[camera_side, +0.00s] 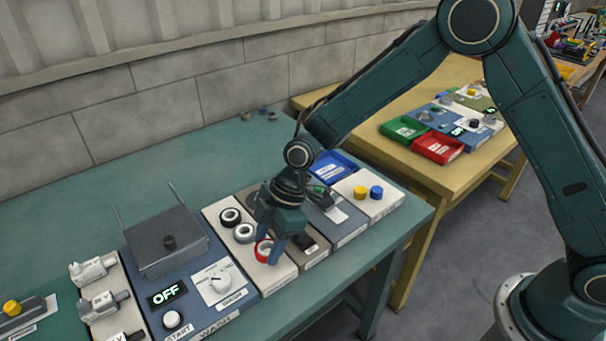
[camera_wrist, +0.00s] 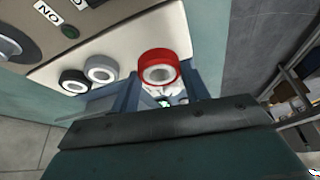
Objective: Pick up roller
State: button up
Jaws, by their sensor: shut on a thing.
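Three rollers show on a cream panel (camera_side: 285,277): a black one (camera_side: 230,216), a grey one (camera_side: 244,233) and a red one (camera_side: 264,251) with a pale centre. My gripper (camera_side: 282,252) points down at the red roller, at the panel's near end. In the wrist view the red roller (camera_wrist: 158,68) sits between my two fingers, which are shut on it. One finger partly covers it in the side view. I cannot tell whether it touches the panel. The grey roller (camera_wrist: 101,69) and black roller (camera_wrist: 73,81) stand to its left in the wrist view, apart from my fingers.
To the right are grey panels, a blue bin (camera_side: 333,165) and yellow and blue knobs. The teal table's (camera_side: 60,215) back is mostly clear.

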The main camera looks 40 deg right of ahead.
aim_at(268, 241)
notch_tip(268, 241, up, 17)
dwell(0.4)
jog(key=shift+w+f, duration=0.1)
jog(key=shift+f, duration=0.05)
dwell(0.4)
jog(key=w+d+f, duration=0.2)
jog(key=w+d, duration=0.3)
jog(key=d, duration=0.1)
jog(key=w+d+f, duration=0.3)
jog(key=w+d, duration=0.3)
jog(key=d, duration=0.1)
jog(key=w+d+f, duration=0.3)
jog(key=w+d, duration=0.3)
jog(key=d, duration=0.1)
jog(key=shift+w+d+f, duration=0.15)
jog(key=shift+d+f, duration=0.1)
jog(key=shift+f, duration=0.2)
jog(key=shift+f, duration=4.2)
